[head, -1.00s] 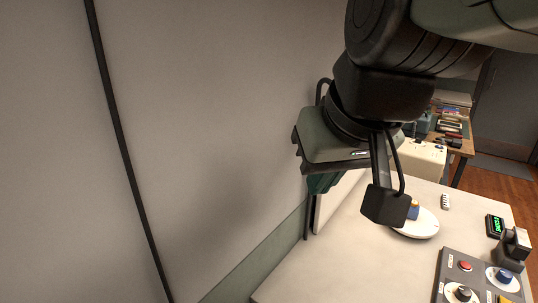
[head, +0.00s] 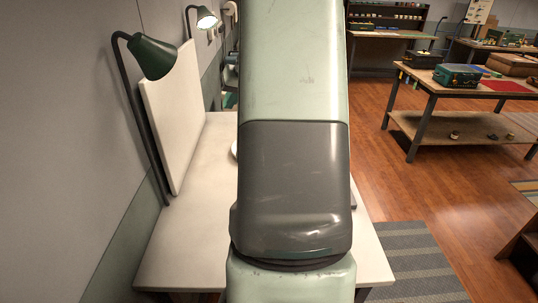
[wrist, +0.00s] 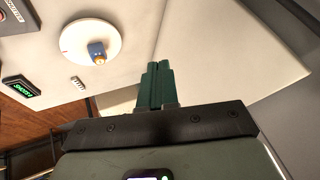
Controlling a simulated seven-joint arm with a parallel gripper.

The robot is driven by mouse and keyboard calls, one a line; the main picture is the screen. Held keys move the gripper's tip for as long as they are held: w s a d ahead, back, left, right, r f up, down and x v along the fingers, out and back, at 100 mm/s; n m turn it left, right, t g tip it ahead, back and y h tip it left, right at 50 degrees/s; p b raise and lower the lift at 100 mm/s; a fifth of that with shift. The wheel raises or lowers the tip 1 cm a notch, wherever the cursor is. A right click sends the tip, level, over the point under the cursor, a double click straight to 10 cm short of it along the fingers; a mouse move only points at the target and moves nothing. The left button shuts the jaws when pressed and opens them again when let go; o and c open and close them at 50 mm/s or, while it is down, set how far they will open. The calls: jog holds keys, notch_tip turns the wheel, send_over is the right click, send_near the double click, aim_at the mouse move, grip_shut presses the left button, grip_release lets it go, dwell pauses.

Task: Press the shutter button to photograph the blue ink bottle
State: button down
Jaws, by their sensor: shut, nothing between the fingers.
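The blue ink bottle (wrist: 97,50), a small blue block shape with an orange-tan top, sits on a round white turntable (wrist: 75,28) in the wrist view. My gripper (wrist: 158,66) shows there with its green fingers together and empty. It is right of the turntable and apart from it. A corner of a grey control panel (wrist: 18,25) shows at the top left, with a sliver of a red button (wrist: 30,2) at the picture's edge. In the head view my arm hides the bottle and the panel; only a sliver of the turntable (head: 234,150) shows.
A white table (head: 185,235) carries an upright white backdrop (head: 172,115). A green lamp (head: 152,57) stands at its left. A display with green characters (wrist: 22,86) and a small white strip (wrist: 78,83) lie near the turntable. Workbenches stand beyond open floor at the right.

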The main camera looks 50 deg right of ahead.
jog(key=s+d+f+m, duration=0.1)
jog(key=s+d+f, duration=0.2)
jog(key=d+f, duration=0.3)
jog(key=s+d+f+m+t+h, duration=0.1)
jog(key=s+d+f+m, duration=0.1)
jog(key=s+d+f, duration=0.2)
jog(key=s+d+f+m+h, duration=0.1)
jog(key=s+d+f+m, duration=0.1)
jog(key=d+f, duration=0.7)
jog(key=s+d, duration=0.1)
jog(key=d, duration=0.4)
jog(key=shift+s+f+t, duration=0.15)
jog(key=shift+s+t, duration=0.25)
jog(key=shift+d, duration=0.1)
jog(key=shift+f, duration=4.4)
jog(key=shift+f, duration=0.45)
